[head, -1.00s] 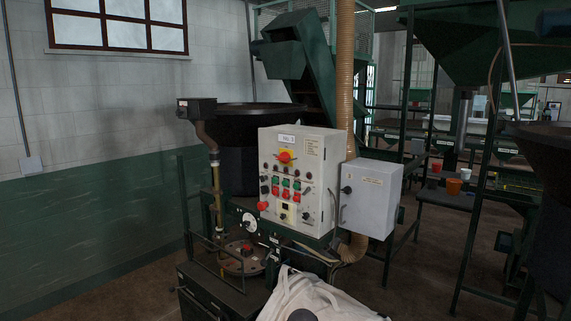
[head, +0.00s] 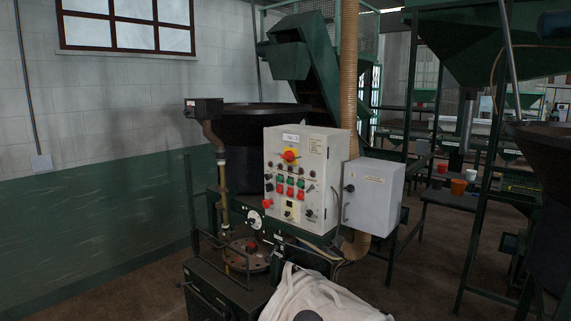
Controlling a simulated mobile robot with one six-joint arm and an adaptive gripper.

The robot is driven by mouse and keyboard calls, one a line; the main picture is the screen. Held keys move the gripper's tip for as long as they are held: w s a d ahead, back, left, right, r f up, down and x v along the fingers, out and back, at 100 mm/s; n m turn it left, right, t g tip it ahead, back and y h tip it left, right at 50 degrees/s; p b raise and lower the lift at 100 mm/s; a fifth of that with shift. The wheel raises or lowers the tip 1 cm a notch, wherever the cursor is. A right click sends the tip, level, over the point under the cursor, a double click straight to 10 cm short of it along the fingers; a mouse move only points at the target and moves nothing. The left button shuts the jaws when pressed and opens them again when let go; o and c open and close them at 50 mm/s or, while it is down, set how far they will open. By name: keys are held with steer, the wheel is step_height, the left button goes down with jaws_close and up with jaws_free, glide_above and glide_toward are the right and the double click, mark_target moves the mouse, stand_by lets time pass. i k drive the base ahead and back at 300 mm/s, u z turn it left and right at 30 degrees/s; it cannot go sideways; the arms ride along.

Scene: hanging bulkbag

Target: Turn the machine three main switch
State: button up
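A light grey control panel (head: 328,172) stands in the middle of the head view, with a label reading "No. 3" (head: 290,137) near its top. Below the label is the main switch, a red rotary handle on a yellow plate (head: 290,155). The exact angle of its handle is too small to tell. Rows of green, red and black buttons (head: 290,186) sit lower on the panel. A red knob (head: 267,203) juts out at its lower left. My gripper is not in view, and nothing covers the main switch.
A grey box (head: 374,195) with a black knob stands right of the panel. A white bag (head: 325,296) hangs in front, below the panel. A black hopper (head: 250,118) and a ribbed hose (head: 349,75) are behind. Green frames and hoppers fill the right. Open floor (head: 95,290) lies at left.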

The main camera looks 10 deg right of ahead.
mark_target(288, 155)
steer(key=k, duration=1.25)
steer(key=u, duration=0.5)
steer(key=i, duration=2.25)
steer(key=z, duration=0.5)
